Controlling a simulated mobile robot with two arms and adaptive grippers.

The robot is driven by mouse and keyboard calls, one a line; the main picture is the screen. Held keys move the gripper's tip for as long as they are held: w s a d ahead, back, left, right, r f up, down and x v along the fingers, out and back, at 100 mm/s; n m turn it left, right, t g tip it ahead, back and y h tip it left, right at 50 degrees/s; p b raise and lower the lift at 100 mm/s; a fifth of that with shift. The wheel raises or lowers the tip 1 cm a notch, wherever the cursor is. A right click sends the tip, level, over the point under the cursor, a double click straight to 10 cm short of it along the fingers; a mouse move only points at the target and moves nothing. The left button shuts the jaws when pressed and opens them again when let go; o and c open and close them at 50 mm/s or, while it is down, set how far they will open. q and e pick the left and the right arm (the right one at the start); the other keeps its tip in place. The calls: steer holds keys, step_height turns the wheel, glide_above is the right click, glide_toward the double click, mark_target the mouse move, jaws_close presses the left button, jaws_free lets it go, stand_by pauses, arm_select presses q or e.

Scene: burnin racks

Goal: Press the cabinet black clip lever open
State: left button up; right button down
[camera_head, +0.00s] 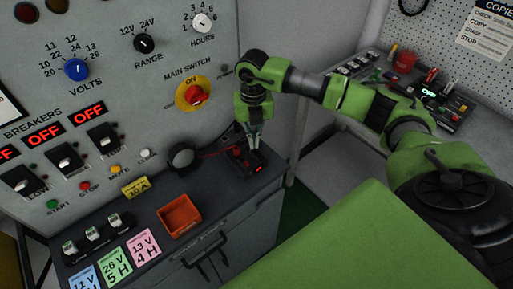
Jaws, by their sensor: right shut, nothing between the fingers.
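A small black clip unit (246,162) with red details sits on the right end of the dark cabinet top (215,208). My right gripper (254,146) points down over it with its fingers shut and nothing between them. The fingertips are at the unit's upper side; I cannot tell if they touch it. The lever itself is too small and partly hidden by the fingers, so its position is unclear. My left gripper is not in view.
A round black part (182,155) stands left of the clip unit, with a red lead between them. An orange bin (179,216) and colored cards (116,262) lie on the cabinet top. The control panel (130,75) with a red main switch (194,95) rises behind.

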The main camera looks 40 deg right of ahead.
steer(key=shift+f+b, duration=0.95)
steer(key=shift+f, duration=0.35)
stand_by(0.5)
steer(key=shift+s+r, duration=0.1)
steer(key=shift+r+p, duration=1.65)
steer(key=shift+r, duration=0.85)
